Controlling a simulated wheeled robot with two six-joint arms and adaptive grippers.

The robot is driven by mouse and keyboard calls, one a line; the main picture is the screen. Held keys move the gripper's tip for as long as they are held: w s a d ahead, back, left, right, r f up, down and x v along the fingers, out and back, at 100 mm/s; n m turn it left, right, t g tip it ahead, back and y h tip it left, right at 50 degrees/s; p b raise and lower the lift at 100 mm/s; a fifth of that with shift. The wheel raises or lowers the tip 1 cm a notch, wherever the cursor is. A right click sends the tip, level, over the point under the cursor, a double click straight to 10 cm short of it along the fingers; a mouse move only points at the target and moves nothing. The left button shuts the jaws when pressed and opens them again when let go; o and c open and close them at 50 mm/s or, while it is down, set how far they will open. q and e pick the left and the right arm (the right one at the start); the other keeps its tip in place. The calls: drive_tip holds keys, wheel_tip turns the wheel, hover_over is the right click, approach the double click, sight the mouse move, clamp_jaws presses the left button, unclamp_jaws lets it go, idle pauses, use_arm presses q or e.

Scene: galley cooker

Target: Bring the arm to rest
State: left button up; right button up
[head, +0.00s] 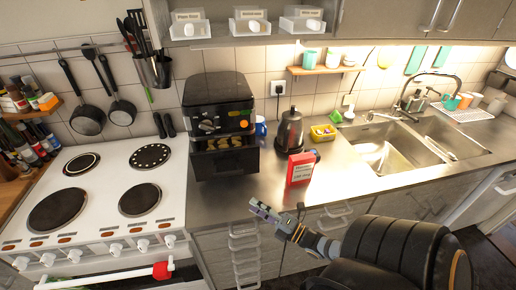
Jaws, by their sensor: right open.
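My right arm comes in from the lower right. My right gripper (262,211) is open and empty in front of the counter's front edge, above the drawer fronts. It is apart from the red box (300,168), which stands upright on the steel counter (250,190) behind it and to its right. My left gripper is not in view.
A black air fryer (219,110) with its drawer partly out and food inside stands behind the gripper. A dark kettle (290,130) and a yellow tray (322,133) stand farther back. The white cooker (105,210) is at left, the sink (385,155) at right.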

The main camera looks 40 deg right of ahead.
idle(0.3)
drive_tip(key=a+f+m+g, duration=0.1)
drive_tip(key=w+a+f+m+g+h, duration=0.1)
drive_tip(key=a+m, duration=0.1)
drive_tip(key=w+a+f+m+g, duration=0.1)
drive_tip(key=shift+w+a+f+m+h, duration=0.1)
drive_tip(key=shift+w+a+m+h, duration=0.1)
drive_tip(key=shift+a+m+h, duration=0.15)
drive_tip(key=s+a+r+m+g+h, duration=0.2)
drive_tip(key=s+a+m+g+h, duration=0.3)
drive_tip(key=s+m+g, duration=0.9)
wheel_tip(320, 180, down, 29)
drive_tip(key=d+m+y+b, duration=0.1)
drive_tip(key=d+m, duration=0.1)
drive_tip(key=m, duration=0.1)
drive_tip(key=s+d+f+b, duration=0.1)
drive_tip(key=s+f, duration=1.5)
drive_tip(key=s, duration=0.3)
drive_tip(key=shift+f+g, duration=0.2)
drive_tip(key=shift+g, duration=0.2)
